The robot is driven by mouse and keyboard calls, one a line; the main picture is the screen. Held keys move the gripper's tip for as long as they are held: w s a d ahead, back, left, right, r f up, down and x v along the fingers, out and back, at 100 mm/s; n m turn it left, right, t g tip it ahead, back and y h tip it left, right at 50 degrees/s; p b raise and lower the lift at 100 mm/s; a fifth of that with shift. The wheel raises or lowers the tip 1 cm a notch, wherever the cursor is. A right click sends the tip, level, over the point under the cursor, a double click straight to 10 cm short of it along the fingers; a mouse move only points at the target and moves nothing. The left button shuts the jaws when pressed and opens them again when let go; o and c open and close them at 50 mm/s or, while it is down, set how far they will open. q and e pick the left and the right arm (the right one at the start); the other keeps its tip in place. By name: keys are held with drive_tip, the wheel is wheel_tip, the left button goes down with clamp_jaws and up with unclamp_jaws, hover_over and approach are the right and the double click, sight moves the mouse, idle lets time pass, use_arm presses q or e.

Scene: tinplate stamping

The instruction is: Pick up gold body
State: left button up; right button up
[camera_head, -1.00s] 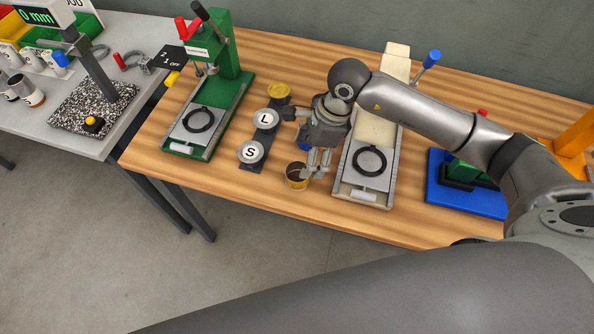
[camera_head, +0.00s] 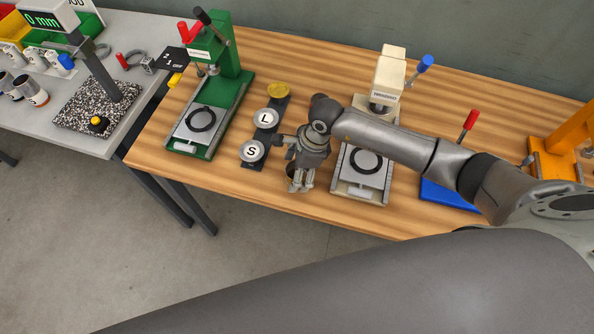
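The gold body (camera_head: 290,172) is a small open can standing near the front edge of the wooden table, left of the white press. Only part of its rim and dark inside shows; my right gripper hides the rest. My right gripper (camera_head: 300,187) comes in from the right and points down at the can. Its two fingertips show a gap between them and overlap the can in the picture. I cannot tell whether they touch it. My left gripper is not in view.
The white press (camera_head: 385,75) stands close to the right of the gripper. A dark rack with round L and S pieces (camera_head: 252,151) is close on the left. A green press (camera_head: 232,60) stands farther left. A blue base (camera_head: 447,195) lies to the right.

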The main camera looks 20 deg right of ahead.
drive_tip(key=shift+c, duration=0.3)
drive_tip(key=c, duration=0.8)
drive_tip(key=shift+r, duration=0.1)
